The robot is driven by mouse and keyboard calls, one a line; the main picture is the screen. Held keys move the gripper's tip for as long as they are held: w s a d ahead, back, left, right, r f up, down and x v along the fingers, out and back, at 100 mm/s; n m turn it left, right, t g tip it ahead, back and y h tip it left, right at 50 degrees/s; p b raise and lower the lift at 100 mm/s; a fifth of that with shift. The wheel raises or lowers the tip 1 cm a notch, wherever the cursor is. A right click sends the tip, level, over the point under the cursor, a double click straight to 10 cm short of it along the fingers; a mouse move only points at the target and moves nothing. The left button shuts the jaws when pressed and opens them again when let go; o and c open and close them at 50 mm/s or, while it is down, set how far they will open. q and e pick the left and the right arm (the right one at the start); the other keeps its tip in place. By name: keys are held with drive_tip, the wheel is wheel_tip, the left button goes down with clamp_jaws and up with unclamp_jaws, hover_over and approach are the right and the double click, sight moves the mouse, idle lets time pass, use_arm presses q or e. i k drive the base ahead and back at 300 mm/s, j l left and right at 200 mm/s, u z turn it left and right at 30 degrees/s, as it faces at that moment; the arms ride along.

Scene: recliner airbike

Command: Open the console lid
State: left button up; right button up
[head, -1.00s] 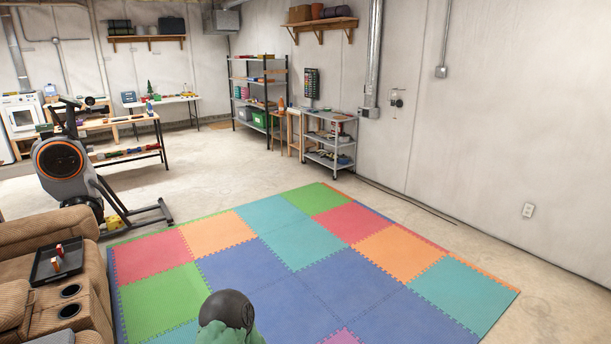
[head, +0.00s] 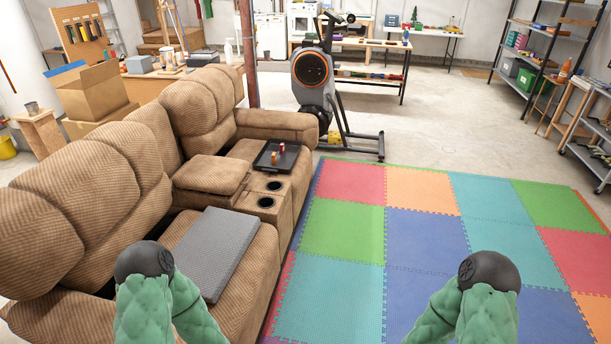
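The brown corduroy recliner sofa (head: 110,150) fills the left of the head view. Its centre console (head: 268,213) stands between two seats and has two dark cup holders at its front. The padded console lid (head: 212,174) lies down flat behind the cup holders and looks closed. My two green arms show at the bottom of the view, the left one in front of the near seat and the right one over the mat. Neither gripper shows in the view.
A grey flat pad (head: 216,250) lies on the near seat. A black tray (head: 277,155) with small red items rests beyond the console. An exercise bike (head: 315,85) stands behind the sofa's far end. The coloured foam mat (head: 420,240) right of the sofa is clear.

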sight(205, 173)
drive_tip(key=i+l+u, duration=0.1)
drive_tip(key=i+u, duration=0.25)
drive_tip(key=i+l+u, duration=0.15)
drive_tip(key=u, duration=0.25)
drive_tip(key=i+l+u, duration=0.15)
drive_tip(key=u, duration=0.35)
drive_tip(key=i+l+u, duration=0.1)
drive_tip(key=u, duration=0.4)
drive_tip(key=l+u, duration=0.25)
drive_tip(key=u, duration=0.25)
drive_tip(key=i+l+u, duration=0.1)
drive_tip(key=l+u, duration=0.2)
drive_tip(key=l, duration=0.65)
drive_tip(key=l+u, duration=0.3)
drive_tip(key=l, duration=0.65)
drive_tip(key=k+l+u, duration=0.25)
drive_tip(key=l, duration=1.85)
drive_tip(key=k, duration=0.05)
